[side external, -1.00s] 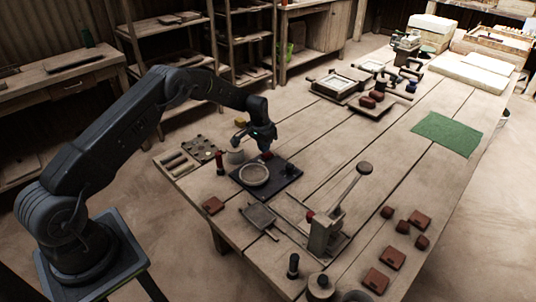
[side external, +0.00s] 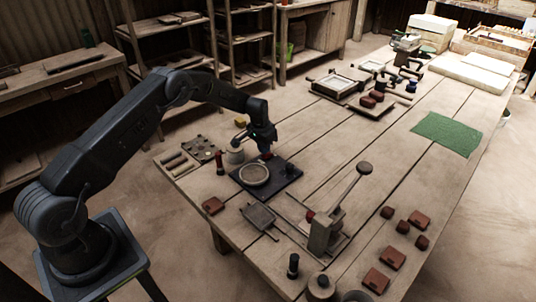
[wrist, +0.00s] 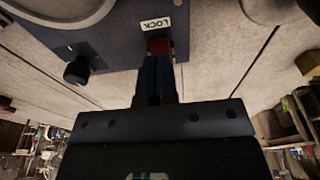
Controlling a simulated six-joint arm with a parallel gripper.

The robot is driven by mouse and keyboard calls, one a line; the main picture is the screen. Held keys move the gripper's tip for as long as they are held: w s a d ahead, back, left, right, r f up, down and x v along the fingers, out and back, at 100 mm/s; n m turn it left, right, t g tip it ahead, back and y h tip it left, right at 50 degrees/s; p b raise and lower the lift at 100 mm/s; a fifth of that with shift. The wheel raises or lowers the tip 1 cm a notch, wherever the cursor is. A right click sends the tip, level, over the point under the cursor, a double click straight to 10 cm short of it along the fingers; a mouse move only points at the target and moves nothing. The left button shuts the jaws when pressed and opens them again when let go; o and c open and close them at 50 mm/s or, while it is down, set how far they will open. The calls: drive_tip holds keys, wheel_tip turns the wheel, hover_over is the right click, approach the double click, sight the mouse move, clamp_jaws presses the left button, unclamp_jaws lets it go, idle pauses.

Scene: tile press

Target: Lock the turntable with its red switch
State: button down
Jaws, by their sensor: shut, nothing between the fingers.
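The turntable is a round pale disc (side external: 254,174) on a dark square base (side external: 285,183), near the left end of the bench. Its red switch (wrist: 159,46) sits on the base beside a white LOCK label (wrist: 157,24) in the wrist view. My gripper (wrist: 155,62) is shut and empty, with its fingertips right at the red switch; I cannot tell whether they touch it. In the side view my gripper (side external: 266,152) points down over the far edge of the base and mostly hides the switch.
A black knob (wrist: 76,72) stands at the base's corner. A pale pot (side external: 235,157) and a tool tray (side external: 202,149) lie close by. A lever press (side external: 324,232) stands to the right, with several red-brown tiles (side external: 392,257) beyond. A green mat (side external: 446,134) lies farther back.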

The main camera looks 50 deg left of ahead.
drive_tip(key=shift+f, duration=1.05)
idle(0.4)
drive_tip(key=shift+r, duration=3.55)
drive_tip(key=shift+r, duration=0.1)
drive_tip(key=s+d+r+t, duration=0.1)
drive_tip(key=s+d+r, duration=0.25)
drive_tip(key=r, duration=0.45)
drive_tip(key=s+d+r, duration=0.3)
drive_tip(key=s+r, duration=0.2)
drive_tip(key=r, duration=0.3)
drive_tip(key=s+d+r+t, duration=0.1)
drive_tip(key=s+d+r, duration=0.25)
drive_tip(key=r, duration=0.45)
drive_tip(key=s+d+r+t, duration=0.1)
drive_tip(key=s+d+r, duration=0.1)
drive_tip(key=s, duration=1.1)
drive_tip(key=s+d+r, duration=0.1)
drive_tip(key=s+d, duration=0.3)
drive_tip(key=s, duration=1)
drive_tip(key=shift+r+t, duration=0.35)
drive_tip(key=shift+t, duration=0.05)
